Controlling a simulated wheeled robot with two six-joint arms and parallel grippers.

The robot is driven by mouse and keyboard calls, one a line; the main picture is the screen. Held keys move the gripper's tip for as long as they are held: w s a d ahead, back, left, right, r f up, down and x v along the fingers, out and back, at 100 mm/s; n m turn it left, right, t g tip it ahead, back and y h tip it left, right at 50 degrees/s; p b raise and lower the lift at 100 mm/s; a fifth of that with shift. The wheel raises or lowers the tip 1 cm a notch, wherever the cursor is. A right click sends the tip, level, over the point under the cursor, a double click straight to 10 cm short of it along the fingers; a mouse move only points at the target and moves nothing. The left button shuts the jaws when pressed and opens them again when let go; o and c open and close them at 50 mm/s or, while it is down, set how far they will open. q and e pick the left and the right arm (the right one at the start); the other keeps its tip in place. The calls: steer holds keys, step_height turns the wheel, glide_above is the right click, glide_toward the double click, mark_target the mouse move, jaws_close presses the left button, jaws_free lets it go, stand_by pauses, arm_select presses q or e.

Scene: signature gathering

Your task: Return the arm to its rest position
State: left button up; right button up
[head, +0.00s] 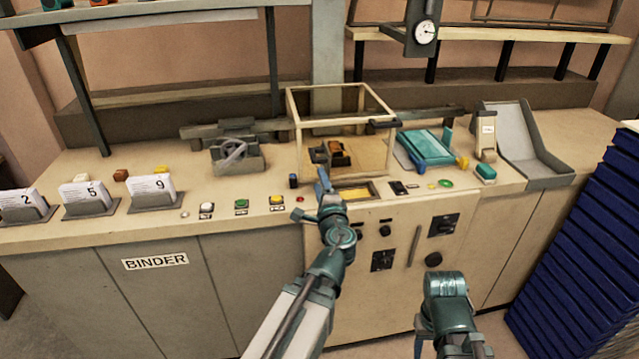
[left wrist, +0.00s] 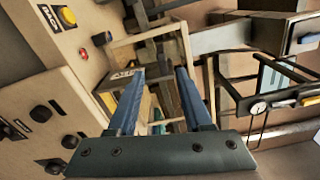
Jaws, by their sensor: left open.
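My left arm reaches up the middle of the head view, and its gripper (head: 325,187) is over the front edge of the counter, just before the clear-sided box frame (head: 291,130). In the left wrist view the two blue fingers of this gripper (left wrist: 160,72) stand apart with nothing held between them. The box frame shows beyond the fingertips. My right arm is low at the right of the head view, in front of the cabinet. Its gripper (head: 424,336) points down, mostly hidden, and its jaws cannot be made out.
Numbered card holders (head: 88,196) and coloured buttons (head: 241,204) line the counter's front left. A teal press (head: 427,147) and a grey chute (head: 528,143) stand to the right. A stack of blue trays (head: 585,235) rises at far right. Knobs and a handle (head: 414,246) stick out from the cabinet.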

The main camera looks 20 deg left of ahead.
stand_by(0.3)
arm_select(q)
steer(key=s+d+f+n+g+h, duration=0.1)
steer(key=s+d+f+n+g, duration=0.3)
steer(key=f, duration=0.3)
steer(key=s+d+f+n+g+h, duration=0.2)
steer(key=s+d+f+n+g, duration=0.15)
steer(key=f, duration=0.35)
steer(key=s+d+f+n+g+h, duration=0.1)
steer(key=s+d+f+g+h, duration=0.2)
steer(key=s+d, duration=0.3)
steer(key=s+d+f+n+g+h, duration=0.1)
steer(key=s+d+f+g+h, duration=0.1)
steer(key=s+d+f+g, duration=0.2)
steer(key=s+d, duration=0.3)
steer(key=d, duration=0.3)
steer(key=shift+s+f+g+h, duration=0.3)
steer(key=shift+f+g+h, duration=0.05)
steer(key=shift+f+h, duration=0.05)
